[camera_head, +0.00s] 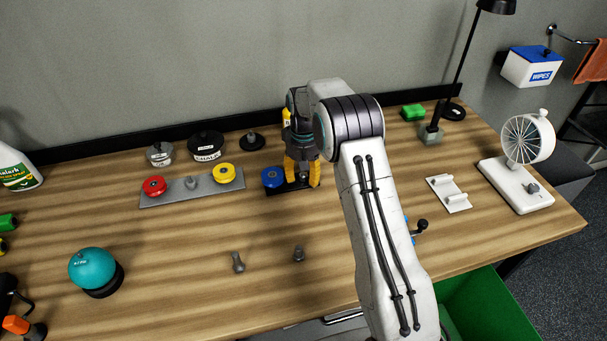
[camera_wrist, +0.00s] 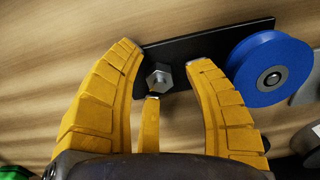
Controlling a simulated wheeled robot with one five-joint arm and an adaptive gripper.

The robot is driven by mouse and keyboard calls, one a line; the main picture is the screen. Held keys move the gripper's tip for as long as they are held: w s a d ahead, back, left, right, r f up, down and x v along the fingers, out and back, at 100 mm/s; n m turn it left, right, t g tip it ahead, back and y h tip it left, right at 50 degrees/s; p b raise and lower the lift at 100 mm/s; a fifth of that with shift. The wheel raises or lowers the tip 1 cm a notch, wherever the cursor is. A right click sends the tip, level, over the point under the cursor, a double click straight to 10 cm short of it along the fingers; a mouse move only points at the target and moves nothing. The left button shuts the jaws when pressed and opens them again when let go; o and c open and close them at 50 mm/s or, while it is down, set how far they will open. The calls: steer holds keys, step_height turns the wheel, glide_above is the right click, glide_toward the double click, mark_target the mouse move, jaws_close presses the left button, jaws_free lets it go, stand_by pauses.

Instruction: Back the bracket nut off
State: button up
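The bracket is a dark flat plate (camera_wrist: 215,43) on the wooden bench, with a grey hex nut (camera_wrist: 160,77) on its face. A blue wheel (camera_wrist: 270,70) sits on the plate's right part in the wrist view. In the head view the blue wheel (camera_head: 272,178) is just left of my gripper (camera_head: 302,180), which points down at the plate. My gripper's yellow fingers are open around the nut in the wrist view, with visible gaps to it. One finger is on each side and a third is below. In the head view the fingers hide the nut.
A grey plate (camera_head: 188,192) with red (camera_head: 154,186) and yellow (camera_head: 223,172) knobs lies to the left. Two small grey pieces (camera_head: 238,262) (camera_head: 299,254) stand in front. A white fan device (camera_head: 510,188) is at the right. The bench's front middle is mostly clear.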

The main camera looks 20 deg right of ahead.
mark_target(304, 175)
steer(key=shift+r, duration=0.1)
step_height(304, 175, up, 12)
stand_by(0.8)
stand_by(0.4)
